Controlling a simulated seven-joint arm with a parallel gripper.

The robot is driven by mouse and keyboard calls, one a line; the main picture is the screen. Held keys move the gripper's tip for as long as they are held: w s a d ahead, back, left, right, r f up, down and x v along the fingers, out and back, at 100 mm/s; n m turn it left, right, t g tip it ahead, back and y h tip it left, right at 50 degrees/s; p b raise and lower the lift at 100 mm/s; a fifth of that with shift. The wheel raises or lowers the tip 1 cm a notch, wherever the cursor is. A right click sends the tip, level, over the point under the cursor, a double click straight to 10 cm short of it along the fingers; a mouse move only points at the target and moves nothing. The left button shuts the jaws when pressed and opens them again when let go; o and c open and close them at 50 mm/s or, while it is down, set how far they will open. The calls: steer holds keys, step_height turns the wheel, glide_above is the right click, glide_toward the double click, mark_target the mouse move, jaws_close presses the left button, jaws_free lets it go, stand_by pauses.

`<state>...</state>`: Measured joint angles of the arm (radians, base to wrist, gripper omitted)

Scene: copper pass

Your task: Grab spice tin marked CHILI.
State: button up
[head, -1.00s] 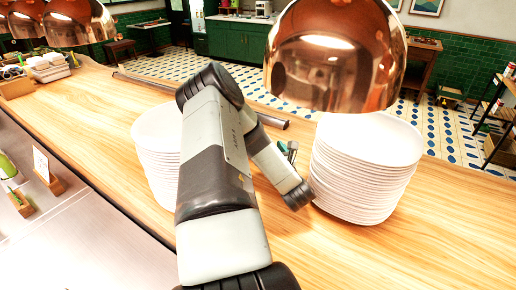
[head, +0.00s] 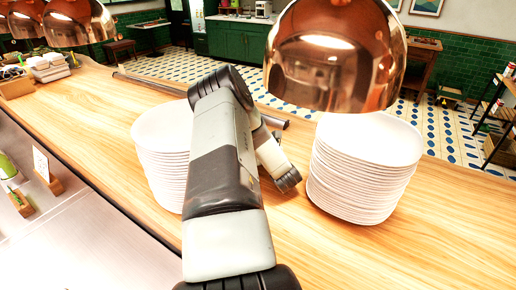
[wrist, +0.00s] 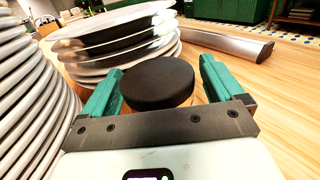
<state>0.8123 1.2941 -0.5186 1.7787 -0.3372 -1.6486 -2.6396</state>
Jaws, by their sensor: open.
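In the wrist view, a round object with a matte black top (wrist: 157,83) sits between the two teal fingers of my gripper (wrist: 160,76). The fingers are open, one on each side of it, and I cannot see a firm grip. Its side is mostly hidden below the black top, and no label shows, so I cannot read CHILI on it. In the head view my arm hides the gripper and this object.
A left plate stack (head: 163,150) and a right plate stack (head: 362,170) stand on the wooden counter (head: 95,120). A copper lamp (head: 335,60) hangs over the right stack. A metal bar (wrist: 228,45) lies behind.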

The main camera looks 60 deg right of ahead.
steer(key=shift+w+d, duration=0.1)
steer(key=shift+w, duration=0.05)
steer(key=c, duration=1.1)
steer(key=shift+r, duration=0.1)
